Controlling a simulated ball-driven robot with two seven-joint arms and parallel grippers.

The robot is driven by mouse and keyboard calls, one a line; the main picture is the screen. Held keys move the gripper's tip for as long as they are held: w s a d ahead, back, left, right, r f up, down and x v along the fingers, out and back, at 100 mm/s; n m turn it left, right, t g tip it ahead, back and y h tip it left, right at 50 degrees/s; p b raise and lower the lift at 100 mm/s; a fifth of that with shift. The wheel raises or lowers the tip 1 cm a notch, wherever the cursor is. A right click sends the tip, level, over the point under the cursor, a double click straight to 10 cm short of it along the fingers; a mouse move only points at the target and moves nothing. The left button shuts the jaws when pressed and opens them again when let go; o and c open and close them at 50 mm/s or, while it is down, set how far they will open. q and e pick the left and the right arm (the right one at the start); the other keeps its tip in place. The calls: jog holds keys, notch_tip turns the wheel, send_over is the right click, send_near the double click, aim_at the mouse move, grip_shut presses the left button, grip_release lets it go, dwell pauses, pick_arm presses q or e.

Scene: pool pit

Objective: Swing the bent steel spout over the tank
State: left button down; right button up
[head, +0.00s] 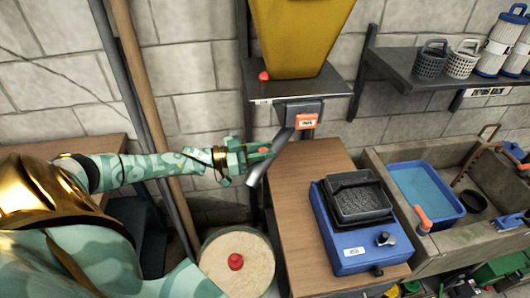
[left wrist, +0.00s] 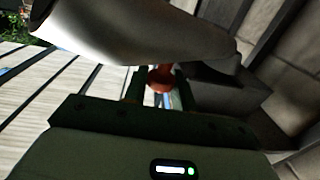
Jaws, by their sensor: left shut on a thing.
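The bent steel spout (head: 268,162) slants down and left from a grey block with an orange label under the hopper shelf. Its lower end hangs by the left edge of the wooden bench top. In the left wrist view the spout (left wrist: 130,30) is a large grey tube across the top. My left gripper (head: 262,150) is shut on a small red knob (left wrist: 160,78) at the spout. A round tank (head: 212,270) with a pale, sand-like top and a red piece in its middle stands below and left of the spout's end. My right gripper is not in view.
A yellow hopper (head: 300,35) stands on the dark shelf (head: 335,82). A blue scale (head: 350,258) with a dark tray sits on the wooden bench (head: 290,190). A stone sink (head: 450,238) with a blue basin (head: 455,214) is at right. Poles lean on the wall behind my left arm.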

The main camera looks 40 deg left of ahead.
pick_arm(q)
jog(key=shift+a, duration=0.1)
jog(key=c, duration=1.2)
grip_release()
jog(key=shift+o, duration=0.2)
jog(key=shift+a, duration=0.1)
jog(key=shift+s, duration=0.1)
jog(key=shift+s+a, duration=0.25)
jog(key=shift+s, duration=0.05)
jog(key=p+v, duration=0.1)
jog(key=v, duration=1.4)
jog(key=shift+a, duration=0.15)
jog(key=shift+s, duration=0.1)
